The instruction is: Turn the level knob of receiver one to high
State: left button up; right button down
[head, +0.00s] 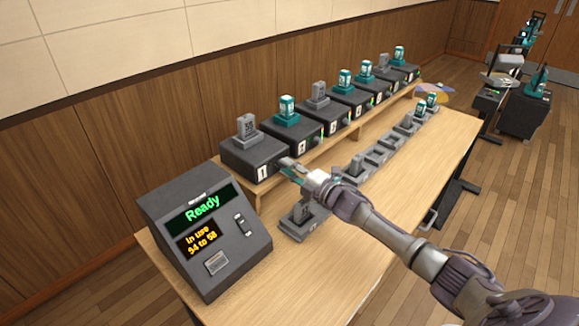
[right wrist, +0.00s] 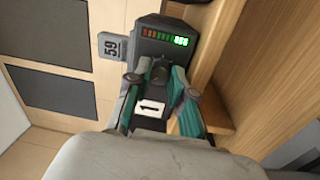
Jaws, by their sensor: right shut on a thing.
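Receiver one (head: 250,158) is the dark box at the near end of the shelf, with a white "1" label; it also shows in the right wrist view (right wrist: 163,28). My right gripper (head: 289,167) is at its front face. In the right wrist view the two teal-and-grey fingers (right wrist: 160,80) are closed around the level knob (right wrist: 160,72), which is dark and mostly hidden between them. A meter on the receiver (right wrist: 165,37) has green segments lit at its right end and dim red ones at its left. My left gripper is not in view.
More receivers (head: 298,132) stand in a row on the wooden shelf, with teal or grey packs on top. A grey pack marked 59 (right wrist: 112,47) sits on receiver one. A console reading "Ready" (head: 203,240) stands at the near left. Grey charging cradles (head: 378,155) line the table (head: 430,165).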

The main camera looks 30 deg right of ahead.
jog(key=m+h+p, duration=0.1)
jog(key=m+p, duration=0.3)
jog(key=m, duration=1.4)
jog(key=shift+a+f+m, duration=0.1)
jog(key=shift+m, duration=0.3)
jog(key=m, duration=0.4)
jog(key=shift+s+m+g, duration=0.1)
jog(key=shift+m+g, duration=0.2)
jog(key=shift+g, duration=0.1)
jog(key=m, duration=0.2)
jog(key=shift+m+b, duration=0.3)
jog(key=shift+b, duration=0.1)
jog(key=shift+m+y+b, duration=0.3)
jog(key=shift+m+b, duration=2.2)
jog(key=shift+m, duration=2)
jog(key=shift+a, duration=0.1)
